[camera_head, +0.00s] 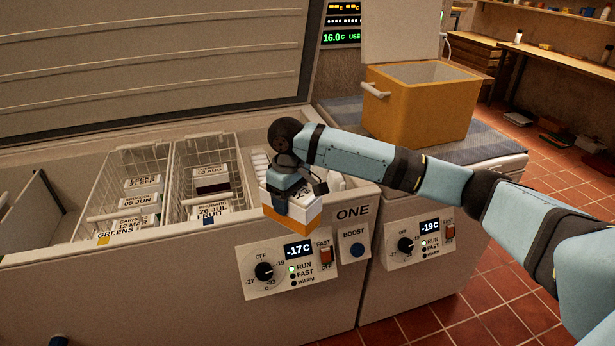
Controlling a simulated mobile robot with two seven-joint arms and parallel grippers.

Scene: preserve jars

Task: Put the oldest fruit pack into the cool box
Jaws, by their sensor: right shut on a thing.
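My right gripper (289,194) is shut on a white and orange pack (293,221), held at the front rim of the open chest freezer, right of the fruit basket. Any date on the pack is not readable. The fruit basket (177,152) is a white wire basket with packs inside; a rhubarb pack (213,212) reads 26 JUL and a pack behind it (211,172) reads 02 AUG. The cool box (400,112) is yellow-orange, with its white lid up, on top of the neighbouring freezer. My left gripper is not in view.
A greens basket (104,190) with dated packs stands left of the fruit basket. Freezer ONE's control panel (292,268) reads -17C. The second freezer's top (493,147) carries a dark mat around the cool box.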

